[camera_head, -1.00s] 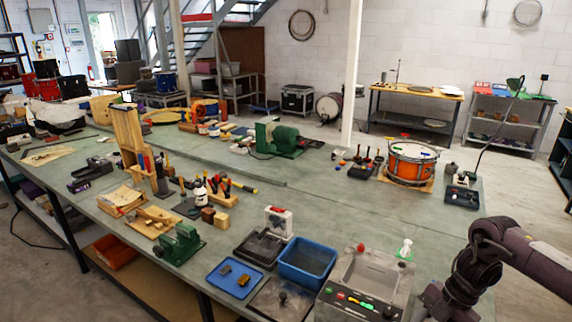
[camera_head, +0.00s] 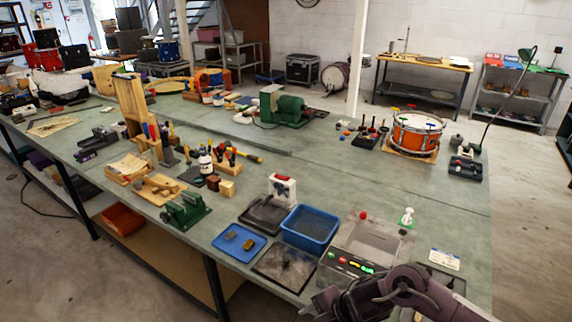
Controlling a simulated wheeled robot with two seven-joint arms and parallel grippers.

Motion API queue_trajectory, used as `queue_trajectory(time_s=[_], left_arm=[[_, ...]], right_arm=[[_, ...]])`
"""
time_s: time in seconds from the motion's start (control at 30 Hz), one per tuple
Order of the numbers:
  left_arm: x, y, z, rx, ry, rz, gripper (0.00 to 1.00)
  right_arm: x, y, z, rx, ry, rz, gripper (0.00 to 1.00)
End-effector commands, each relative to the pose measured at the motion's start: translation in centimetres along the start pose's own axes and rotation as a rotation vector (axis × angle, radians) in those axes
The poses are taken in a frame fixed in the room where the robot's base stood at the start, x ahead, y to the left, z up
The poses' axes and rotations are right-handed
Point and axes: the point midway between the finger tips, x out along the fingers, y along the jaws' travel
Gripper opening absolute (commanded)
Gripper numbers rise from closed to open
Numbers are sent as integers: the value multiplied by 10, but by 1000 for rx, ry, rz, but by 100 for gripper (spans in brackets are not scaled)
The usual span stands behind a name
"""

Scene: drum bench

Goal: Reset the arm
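My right arm (camera_head: 395,290) comes in at the bottom right of the head view. Its dark purple-grey links lie low across the front edge of the picture, by the near end of the green bench (camera_head: 340,180). The arm runs out of the picture at the bottom, and I see no gripper fingers on it. My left arm and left gripper are not in view. I see nothing held.
Near the arm are a grey basin unit (camera_head: 372,245) with coloured buttons, a blue bin (camera_head: 311,228) and a blue tray (camera_head: 239,243). An orange drum (camera_head: 415,135) stands at the bench's far right. The bench's middle right is mostly clear.

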Motion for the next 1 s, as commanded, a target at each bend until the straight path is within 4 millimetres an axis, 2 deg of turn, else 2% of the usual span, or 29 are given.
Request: queue_trajectory(time_s=[0.03,0.13,0.23,0.33,0.5,0.63,0.8,1.0], left_arm=[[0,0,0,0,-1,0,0],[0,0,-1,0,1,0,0],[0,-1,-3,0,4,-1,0],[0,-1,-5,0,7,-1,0],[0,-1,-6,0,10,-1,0],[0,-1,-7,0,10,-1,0],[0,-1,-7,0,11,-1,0],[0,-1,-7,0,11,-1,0]], right_arm=[[9,9,-32,45,15,70,50],[5,32,-68,199,-8,216,50],[-13,46,-83,416,-47,332,50],[-39,42,-77,686,-109,408,50],[-80,0,-47,1121,-235,441,50],[-101,-37,-31,1355,-315,421,50],[-123,-84,-21,1597,-403,380,50],[-146,-135,-19,1832,-497,319,50]])
